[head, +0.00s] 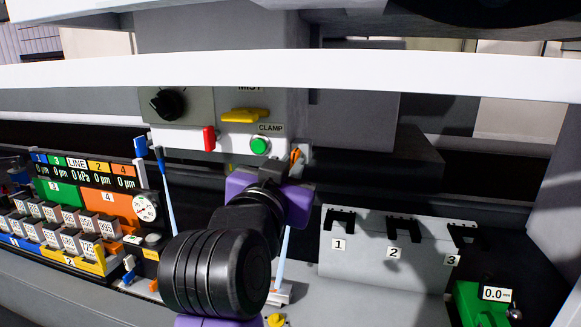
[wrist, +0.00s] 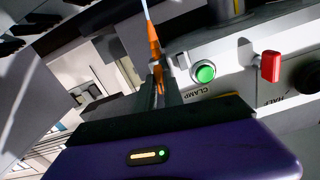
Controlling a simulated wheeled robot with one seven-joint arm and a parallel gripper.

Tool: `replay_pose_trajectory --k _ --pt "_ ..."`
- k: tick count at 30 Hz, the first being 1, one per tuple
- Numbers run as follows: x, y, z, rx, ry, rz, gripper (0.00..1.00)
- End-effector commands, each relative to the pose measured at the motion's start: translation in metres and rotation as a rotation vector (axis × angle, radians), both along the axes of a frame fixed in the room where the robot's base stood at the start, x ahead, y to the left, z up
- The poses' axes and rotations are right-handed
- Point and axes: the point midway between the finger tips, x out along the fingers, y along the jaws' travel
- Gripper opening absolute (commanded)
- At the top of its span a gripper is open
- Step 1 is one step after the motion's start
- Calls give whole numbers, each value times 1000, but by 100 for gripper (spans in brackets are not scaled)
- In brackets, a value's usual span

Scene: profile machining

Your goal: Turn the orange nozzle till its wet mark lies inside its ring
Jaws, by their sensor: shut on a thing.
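The orange nozzle (head: 296,155) sits just right of the green clamp button, at the end of the white panel. It also shows in the wrist view (wrist: 154,48), with a pale blue jet (wrist: 146,12) leaving its tip. My gripper (wrist: 159,88) is shut on the nozzle's body; in the head view its purple hand (head: 270,188) hides most of the grip. The pale blue jet (head: 282,255) runs down behind my arm toward a light metal strip (head: 279,297). I cannot make out the wet mark or its ring.
The green button (head: 259,146), red lever (head: 209,138) and yellow lever (head: 245,114) are close to my gripper. A blue nozzle (head: 141,146) with its own jet stands left. A grey rack (head: 375,240) numbered 1 to 3 stands right. A white bar (head: 400,73) crosses above.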

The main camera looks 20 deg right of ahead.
Motion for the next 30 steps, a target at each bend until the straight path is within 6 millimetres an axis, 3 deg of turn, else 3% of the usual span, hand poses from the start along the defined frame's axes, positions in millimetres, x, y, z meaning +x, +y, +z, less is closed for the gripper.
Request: replay_pose_trajectory --k 30 --pt "0 0 -3 27 -19 0 0"
